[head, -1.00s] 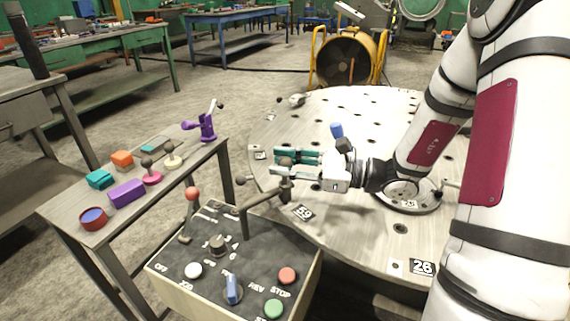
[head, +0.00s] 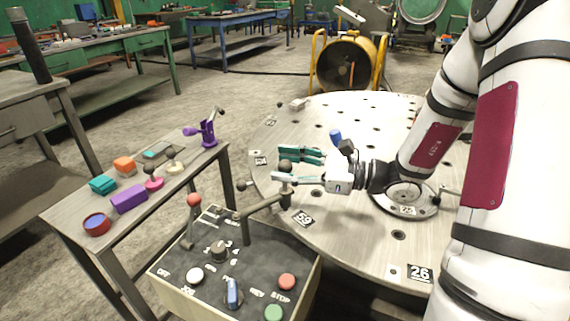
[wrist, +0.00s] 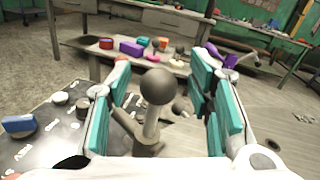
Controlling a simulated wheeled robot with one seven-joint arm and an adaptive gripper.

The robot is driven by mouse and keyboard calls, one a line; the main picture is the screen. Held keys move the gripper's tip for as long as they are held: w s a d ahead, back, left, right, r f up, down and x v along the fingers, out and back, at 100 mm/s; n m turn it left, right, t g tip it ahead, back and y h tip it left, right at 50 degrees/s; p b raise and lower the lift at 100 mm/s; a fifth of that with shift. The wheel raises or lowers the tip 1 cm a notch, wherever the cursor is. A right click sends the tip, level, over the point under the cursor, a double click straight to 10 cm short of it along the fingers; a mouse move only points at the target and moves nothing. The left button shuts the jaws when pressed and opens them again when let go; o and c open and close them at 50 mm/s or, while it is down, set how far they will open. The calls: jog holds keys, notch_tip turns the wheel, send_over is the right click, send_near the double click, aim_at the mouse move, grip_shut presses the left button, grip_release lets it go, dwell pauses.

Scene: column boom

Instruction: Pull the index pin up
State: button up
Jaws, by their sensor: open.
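The index pin is an upright grey pin with a dark ball knob (head: 285,166). It stands at the end of a bent arm by the round table's near left edge. My gripper (head: 279,164) reaches it from the right, with one teal-padded finger on the far side and one on the near side. In the wrist view the ball knob (wrist: 158,87) and its pale stem stand between the open fingers (wrist: 164,68). Gaps show on both sides of the knob, so the fingers look apart from it. The pin's lower end sits in a grey collar (wrist: 147,138).
A control box (head: 205,265) with a red-ball lever (head: 194,201), buttons and knobs stands below the pin. A narrow bench (head: 75,212) at left holds several coloured parts. The perforated round table (head: 350,235) carries a blue-topped piece (head: 335,135) beyond my gripper.

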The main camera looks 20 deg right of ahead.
jog(key=v, duration=1.1)
jog(key=shift+d, duration=0.2)
jog(key=shift+s, duration=0.15)
jog(key=s+a+r+n+g+h, duration=0.4)
jog(key=s+a+n+g, duration=0.75)
jog(key=s+a, duration=0.2)
jog(key=s+d+r+n+t+h, duration=0.15)
jog(key=s+d+n+h, duration=0.25)
jog(key=s+n+h, duration=0.8)
notch_tip(320, 180, up, 23)
jog(key=t+y+p, duration=0.1)
jog(key=t+p, duration=0.3)
jog(key=p, duration=1.7)
jog(key=shift+s+f+m, duration=0.25)
jog(key=shift+s+m, duration=0.05)
jog(key=shift+m, duration=0.15)
jog(key=shift+a, duration=0.1)
